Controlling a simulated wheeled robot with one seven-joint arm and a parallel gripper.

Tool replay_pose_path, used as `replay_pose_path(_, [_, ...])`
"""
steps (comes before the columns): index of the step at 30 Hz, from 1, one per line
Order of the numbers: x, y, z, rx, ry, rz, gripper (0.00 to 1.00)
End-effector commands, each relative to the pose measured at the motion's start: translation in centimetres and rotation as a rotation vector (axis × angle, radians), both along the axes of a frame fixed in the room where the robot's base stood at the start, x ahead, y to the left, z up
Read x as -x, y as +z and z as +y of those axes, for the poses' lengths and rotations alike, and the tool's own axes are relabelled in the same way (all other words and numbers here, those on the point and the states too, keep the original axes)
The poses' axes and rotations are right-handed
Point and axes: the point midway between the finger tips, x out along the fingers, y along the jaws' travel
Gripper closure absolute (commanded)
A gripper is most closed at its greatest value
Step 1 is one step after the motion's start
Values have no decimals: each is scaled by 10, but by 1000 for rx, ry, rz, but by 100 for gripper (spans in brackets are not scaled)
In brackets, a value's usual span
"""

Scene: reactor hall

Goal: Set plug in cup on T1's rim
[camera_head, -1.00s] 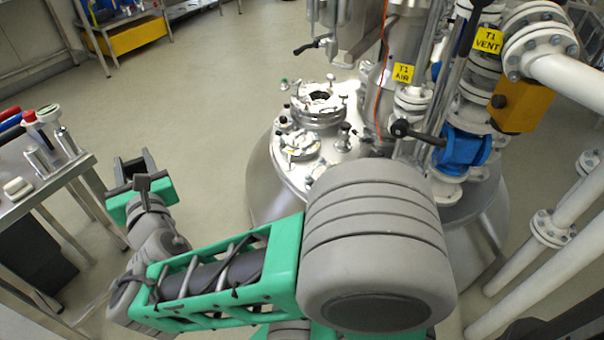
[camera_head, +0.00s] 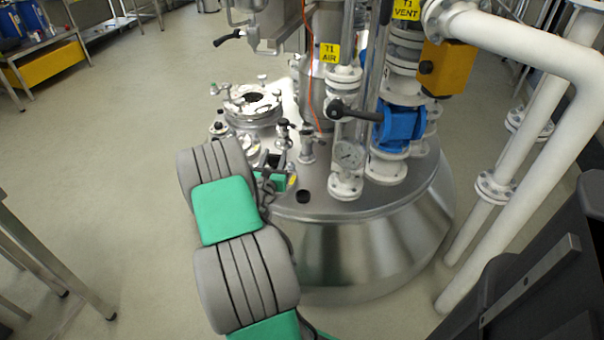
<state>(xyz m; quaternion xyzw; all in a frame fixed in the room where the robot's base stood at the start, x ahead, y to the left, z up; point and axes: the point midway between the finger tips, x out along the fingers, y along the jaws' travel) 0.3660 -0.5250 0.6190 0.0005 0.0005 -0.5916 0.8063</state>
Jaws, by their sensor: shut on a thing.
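The steel vessel T1 (camera_head: 340,245) stands in the middle, with a domed lid and a wide rim. A small dark round cup (camera_head: 303,196) sits on the near part of its rim and looks empty. My gripper (camera_head: 268,160) is over the near left part of the lid, to the left of the cup and a little farther back. Only its dark jaw end and a bit of green show past my arm. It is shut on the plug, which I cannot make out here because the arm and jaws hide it.
A flanged manway (camera_head: 252,104) and small valves crowd the lid behind my gripper. The floor at left is open, with a table (camera_head: 45,255) at the lower left edge.

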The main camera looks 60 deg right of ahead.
Motion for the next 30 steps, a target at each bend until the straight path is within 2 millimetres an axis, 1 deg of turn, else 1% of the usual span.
replay_pose_path(1, [24, -20, -15, -2, -37, 5, 100])
replay_pose_path(3, [47, -36, -29, -1, -71, 3, 100])
replay_pose_path(6, [70, -50, -40, 0, -102, 1, 100])
replay_pose_path(8, [76, -54, -43, 1, -110, 1, 100])
replay_pose_path(10, [79, -56, -44, 1, -114, 1, 100])
replay_pose_path(14, [79, -61, -44, 1, -113, 0, 100])
replay_pose_path(30, [78, -104, -44, 2, -114, 0, 100])
